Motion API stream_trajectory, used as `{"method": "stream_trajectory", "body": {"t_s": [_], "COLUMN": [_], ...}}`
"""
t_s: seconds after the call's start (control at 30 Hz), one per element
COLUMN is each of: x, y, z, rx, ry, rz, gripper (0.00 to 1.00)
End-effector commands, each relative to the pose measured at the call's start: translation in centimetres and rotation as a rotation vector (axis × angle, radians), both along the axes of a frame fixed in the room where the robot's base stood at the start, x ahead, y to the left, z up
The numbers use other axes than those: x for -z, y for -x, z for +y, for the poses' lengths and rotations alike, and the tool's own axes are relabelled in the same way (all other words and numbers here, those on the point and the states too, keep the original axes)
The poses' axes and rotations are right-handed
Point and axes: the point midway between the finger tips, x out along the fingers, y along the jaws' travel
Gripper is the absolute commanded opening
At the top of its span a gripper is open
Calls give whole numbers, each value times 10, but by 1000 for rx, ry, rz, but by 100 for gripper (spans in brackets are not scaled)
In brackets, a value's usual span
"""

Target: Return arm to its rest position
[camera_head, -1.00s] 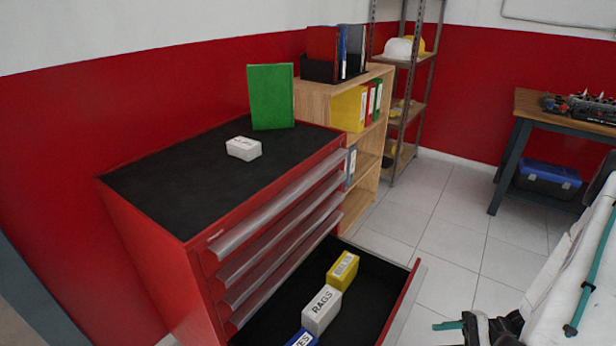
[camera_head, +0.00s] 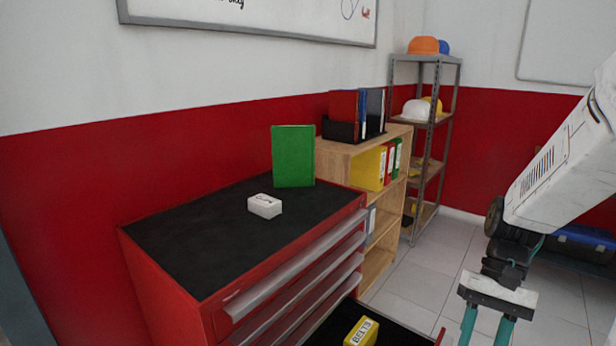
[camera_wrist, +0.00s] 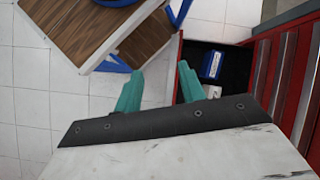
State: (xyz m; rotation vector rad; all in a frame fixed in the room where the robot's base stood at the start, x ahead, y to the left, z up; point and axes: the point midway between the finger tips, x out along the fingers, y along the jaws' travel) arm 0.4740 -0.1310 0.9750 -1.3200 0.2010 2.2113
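My gripper (camera_head: 486,335) hangs at the lower right of the head view, with its teal fingers pointing down and cut off by the frame edge. In the wrist view my gripper (camera_wrist: 158,82) has its two teal fingers apart with nothing between them. My white arm (camera_head: 562,165) comes in from the right edge. The gripper is to the right of the red tool cabinet (camera_head: 160,290), whose lower drawer (camera_head: 405,334) stands open.
The drawer holds a yellow BELTS box (camera_head: 361,331); the wrist view shows a blue box (camera_wrist: 212,64) in it. A white box (camera_head: 265,206) and a green binder (camera_head: 293,156) are on the cabinet top. A wooden bookcase (camera_head: 337,158) and metal shelf (camera_head: 427,58) stand behind.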

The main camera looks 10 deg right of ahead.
Motion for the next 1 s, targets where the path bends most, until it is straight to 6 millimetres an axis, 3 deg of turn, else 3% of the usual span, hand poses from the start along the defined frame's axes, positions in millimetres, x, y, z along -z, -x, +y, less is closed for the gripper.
{"method": "stream_trajectory", "body": {"t_s": [0.2, 0.6, 0.77, 1.0], "x": [-47, -109, -124, -124], "y": [16, 50, 54, 54], "z": [31, 83, 96, 100], "rx": [-148, -420, -474, -493], "ry": [177, 326, 331, 325], "rz": [-148, -499, -586, -592], "gripper": [40, 40, 40, 40]}}
